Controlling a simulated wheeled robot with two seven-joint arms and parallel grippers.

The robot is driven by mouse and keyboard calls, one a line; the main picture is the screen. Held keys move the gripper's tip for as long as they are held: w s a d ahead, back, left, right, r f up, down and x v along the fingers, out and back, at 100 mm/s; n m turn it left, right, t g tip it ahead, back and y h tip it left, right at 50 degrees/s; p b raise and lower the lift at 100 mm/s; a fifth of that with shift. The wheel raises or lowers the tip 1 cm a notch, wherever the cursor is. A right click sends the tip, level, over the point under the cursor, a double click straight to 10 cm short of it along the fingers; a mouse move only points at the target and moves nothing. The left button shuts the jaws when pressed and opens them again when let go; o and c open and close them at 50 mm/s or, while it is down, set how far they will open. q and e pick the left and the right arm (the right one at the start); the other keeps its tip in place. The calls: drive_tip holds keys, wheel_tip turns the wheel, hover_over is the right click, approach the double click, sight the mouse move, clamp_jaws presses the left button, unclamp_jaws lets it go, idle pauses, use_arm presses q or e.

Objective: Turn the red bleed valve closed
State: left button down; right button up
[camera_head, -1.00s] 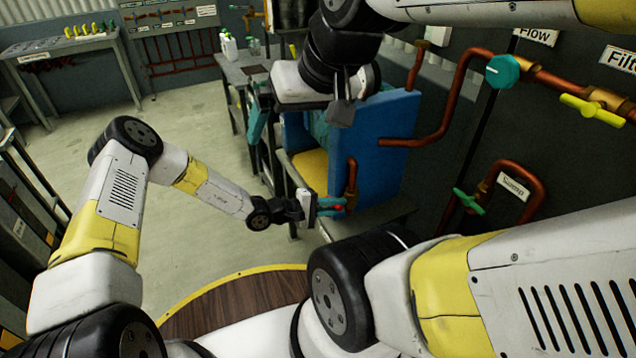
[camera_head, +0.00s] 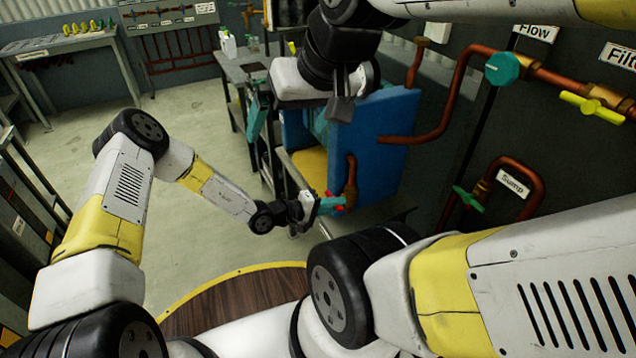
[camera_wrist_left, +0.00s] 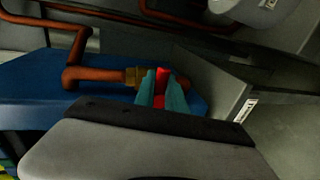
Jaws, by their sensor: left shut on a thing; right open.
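The red bleed valve handle (camera_head: 339,208) is on a copper pipe beside the blue tank (camera_head: 370,150). It also shows in the left wrist view as a red handle (camera_wrist_left: 162,78) next to a brass fitting. My left gripper (camera_head: 332,202) has its teal fingers shut on this handle, one on each side, hiding part of it. In the left wrist view the fingers (camera_wrist_left: 162,90) flank the red piece. My right gripper (camera_head: 289,118) is open, with teal fingers apart, above the blue tank's left side and away from the red valve.
A copper pipe (camera_head: 460,70) with a teal valve (camera_head: 502,69) and a yellow valve (camera_head: 593,107) runs along the right wall. A green valve (camera_head: 468,199) sits near the Sump label (camera_head: 512,184). A grey bench (camera_head: 240,70) stands behind. The left floor is clear.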

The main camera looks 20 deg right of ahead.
use_arm(q)
drive_tip(key=c, duration=1.4)
unclamp_jaws()
drive_tip(key=shift+v, duration=3.95)
